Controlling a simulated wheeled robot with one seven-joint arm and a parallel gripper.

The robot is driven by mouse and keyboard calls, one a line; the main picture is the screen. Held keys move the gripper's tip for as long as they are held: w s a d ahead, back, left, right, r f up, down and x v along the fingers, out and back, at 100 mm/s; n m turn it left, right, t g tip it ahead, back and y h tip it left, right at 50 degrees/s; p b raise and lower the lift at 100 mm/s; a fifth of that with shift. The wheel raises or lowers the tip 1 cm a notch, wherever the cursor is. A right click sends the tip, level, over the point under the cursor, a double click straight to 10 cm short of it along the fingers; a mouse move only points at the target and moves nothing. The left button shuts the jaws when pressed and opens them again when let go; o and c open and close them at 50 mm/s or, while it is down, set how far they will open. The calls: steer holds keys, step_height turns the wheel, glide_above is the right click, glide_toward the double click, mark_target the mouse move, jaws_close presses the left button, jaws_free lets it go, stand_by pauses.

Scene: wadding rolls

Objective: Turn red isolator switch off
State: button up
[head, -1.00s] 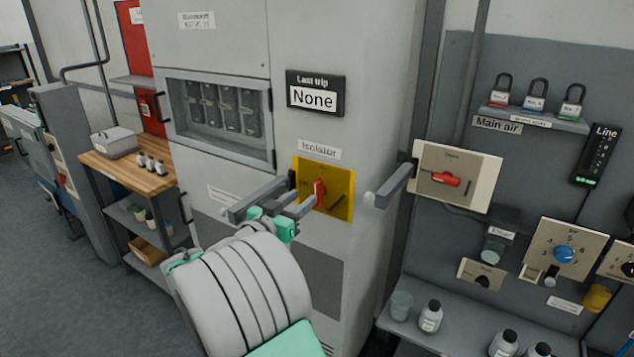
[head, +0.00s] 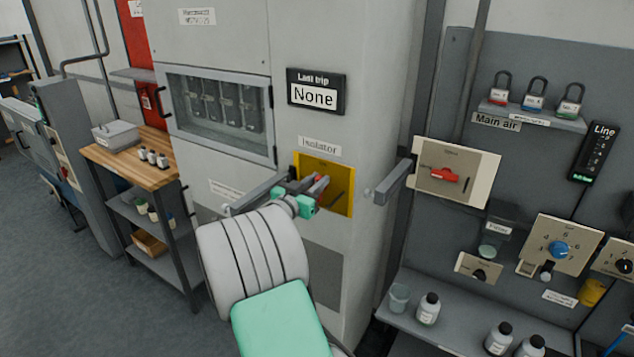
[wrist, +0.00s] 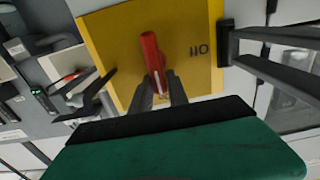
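The red isolator switch handle (head: 321,183) sits on a yellow plate (head: 341,202) under the "Isolator" label. In the head view my gripper (head: 308,188) is at the plate and partly hides the handle. In the wrist view the red handle (wrist: 151,55) stands out from the yellow plate (wrist: 112,40), and my gripper's dark fingers (wrist: 160,86) lie on either side of its near end. Whether the fingers press on the handle cannot be told. Part of the dark plate marking (wrist: 199,50) shows beside the handle.
Another grey bar (head: 393,184) projects at the right, beside a second red switch (head: 445,174) on a beige plate. A shelf with bottles (head: 428,309) stands at the lower right.

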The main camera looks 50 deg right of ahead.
jaws_close()
steer(key=shift+w+n, duration=0.1)
steer(key=shift+n, duration=0.3)
steer(key=n, duration=0.2)
steer(key=n+b, duration=0.1)
steer(key=shift+w+a+f+n, duration=0.1)
steer(key=shift+w+f+n, duration=0.1)
steer(key=shift+w+n, duration=0.2)
steer(key=shift+w+f+n+p, duration=0.3)
steer(key=shift+f+n+p, duration=0.15)
steer(key=shift+n, duration=1.8)
steer(key=shift+w+f+n+p, duration=0.25)
steer(key=shift+f+n+p, duration=0.2)
steer(key=shift+n, duration=1.75)
steer(key=shift+w+f+n+p, duration=0.35)
steer(key=shift+n+p, duration=0.1)
steer(key=shift+n, duration=1.8)
